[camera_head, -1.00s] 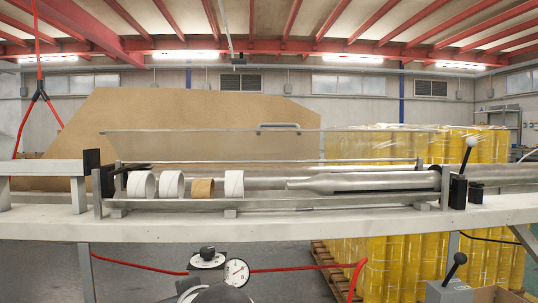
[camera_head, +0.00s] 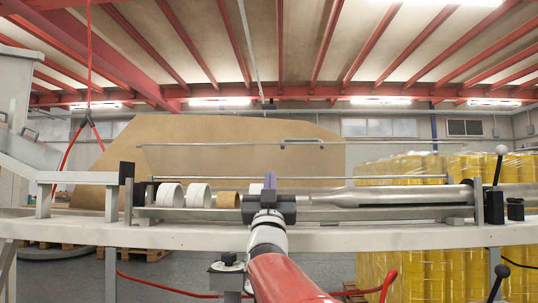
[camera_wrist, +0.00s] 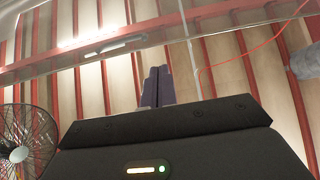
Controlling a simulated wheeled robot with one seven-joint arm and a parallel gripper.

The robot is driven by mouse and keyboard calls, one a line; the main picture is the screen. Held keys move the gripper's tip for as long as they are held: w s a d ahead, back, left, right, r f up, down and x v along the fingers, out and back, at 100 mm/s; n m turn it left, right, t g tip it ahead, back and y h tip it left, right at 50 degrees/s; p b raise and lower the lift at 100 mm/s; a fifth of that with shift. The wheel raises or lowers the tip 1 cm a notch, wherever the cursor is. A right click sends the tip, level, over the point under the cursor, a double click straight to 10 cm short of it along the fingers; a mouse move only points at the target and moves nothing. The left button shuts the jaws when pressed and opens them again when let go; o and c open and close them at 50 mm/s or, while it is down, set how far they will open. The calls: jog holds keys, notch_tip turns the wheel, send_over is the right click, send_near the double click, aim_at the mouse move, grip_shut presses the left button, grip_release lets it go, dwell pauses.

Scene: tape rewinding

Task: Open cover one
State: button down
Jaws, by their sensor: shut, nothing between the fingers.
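The clear cover (camera_head: 215,143) stands raised behind the tube rail, with a thin metal top edge. In the wrist view, the shut fingers (camera_wrist: 157,87) point up. The handle (camera_wrist: 108,46) shows above and left of them. I cannot tell the depth gap.
White rolls (camera_head: 199,195) and a brown roll (camera_head: 228,199) sit on the rail left of my gripper. A metal tube (camera_head: 390,195) runs right. Yellow wrapped rolls (camera_head: 400,170) are behind. A fan (camera_wrist: 22,140) shows in the wrist view.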

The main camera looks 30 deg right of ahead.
aim_at(271, 148)
jog(key=p+x, duration=0.3)
jog(key=x, duration=0.8)
jog(key=shift+w+r, duration=0.1)
jog(key=shift+w, duration=0.1)
jog(key=shift+r+y, duration=0.1)
jog(key=shift+y, duration=0.2)
jog(key=shift+w+r+p, duration=0.1)
jog(key=shift+r+p, duration=0.4)
jog(key=shift+p, duration=0.65)
jog(key=p, duration=0.2)
jog(key=w+r+g+y+p, duration=0.1)
jog(key=p, duration=0.1)
jog(key=d+r+g+p, duration=0.1)
jog(key=p, duration=0.1)
jog(key=shift+w+r, duration=0.25)
jog(key=shift+w, duration=0.05)
jog(key=shift+f+p+x, duration=0.25)
jog(key=shift+p+x, duration=1.4)
jog(key=shift+x, duration=0.3)
jog(key=shift+w+d, duration=0.1)
jog(key=shift+d, duration=0.05)
jog(key=shift+f, duration=0.1)
